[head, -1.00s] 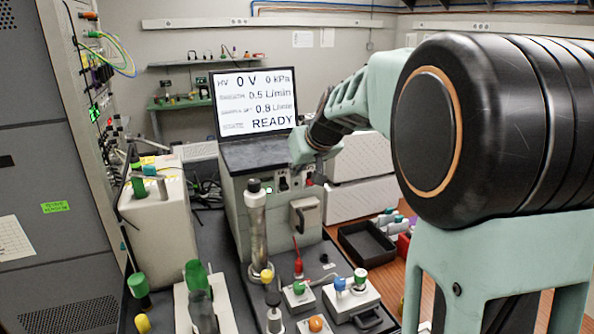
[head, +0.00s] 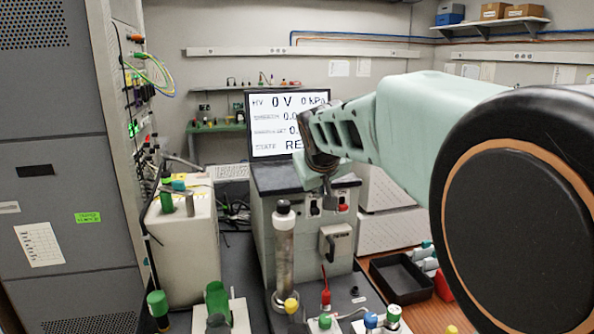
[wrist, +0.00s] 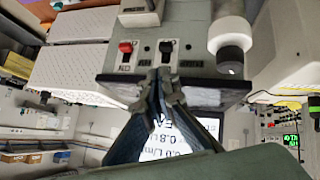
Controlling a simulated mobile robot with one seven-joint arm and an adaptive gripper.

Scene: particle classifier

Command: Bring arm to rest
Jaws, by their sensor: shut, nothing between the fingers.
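My gripper (head: 328,196) is shut and empty. It hangs at the front upper edge of the grey classifier cabinet (head: 284,203), just below the display screen (head: 275,118). In the wrist view, my gripper's fingertips (wrist: 160,76) meet close to a black switch (wrist: 166,46); I cannot tell whether they touch it. A red switch (wrist: 125,47) sits to its left in that view. My arm covers the right part of the screen, which reads 0 V and 0 kPa at the top.
A metal column with a black cap (head: 284,240) stands left of the cabinet front. A beige box (head: 183,245) is further left, beside a grey rack (head: 55,150). A black tray (head: 401,278) lies on the wooden table at right. Small colour-capped fittings crowd the front.

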